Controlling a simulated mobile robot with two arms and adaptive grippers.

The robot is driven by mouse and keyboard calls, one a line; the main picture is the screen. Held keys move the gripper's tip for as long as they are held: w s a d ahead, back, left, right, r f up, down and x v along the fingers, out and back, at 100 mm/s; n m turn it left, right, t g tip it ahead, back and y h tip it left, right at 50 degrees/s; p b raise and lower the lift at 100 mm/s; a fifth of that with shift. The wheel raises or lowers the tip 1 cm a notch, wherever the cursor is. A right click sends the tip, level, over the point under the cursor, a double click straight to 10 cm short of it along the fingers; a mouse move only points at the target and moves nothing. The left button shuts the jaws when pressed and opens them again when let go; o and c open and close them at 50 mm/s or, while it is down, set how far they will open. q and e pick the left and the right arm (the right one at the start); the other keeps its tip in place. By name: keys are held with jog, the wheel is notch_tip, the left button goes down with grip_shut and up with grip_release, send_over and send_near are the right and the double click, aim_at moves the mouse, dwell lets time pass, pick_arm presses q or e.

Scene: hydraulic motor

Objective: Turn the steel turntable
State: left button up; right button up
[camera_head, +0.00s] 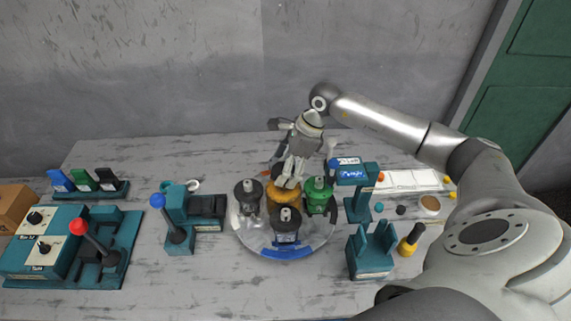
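The round steel turntable (257,236) lies on the table near the middle of the head view. It carries a dark grey motor part (248,197) at left, another dark one with a blue base (287,224) at front, and a green one (319,194) at right. A yellow-orange piece (284,194) is at its middle. My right gripper (290,181) points down just over this piece, its fingertips close to it or touching it. I cannot tell whether the fingers grip it. The turntable's back is partly hidden by the gripper. My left gripper is not in view.
A teal press with a blue-knobbed lever (177,232) stands left of the turntable, and a red-knobbed lever unit (98,250) farther left. A teal stand (358,198) and a teal fork-shaped holder (371,260) stand close at right. A yellow-based tool (408,246) is beside them.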

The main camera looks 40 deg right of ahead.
jog(key=c, duration=1.4)
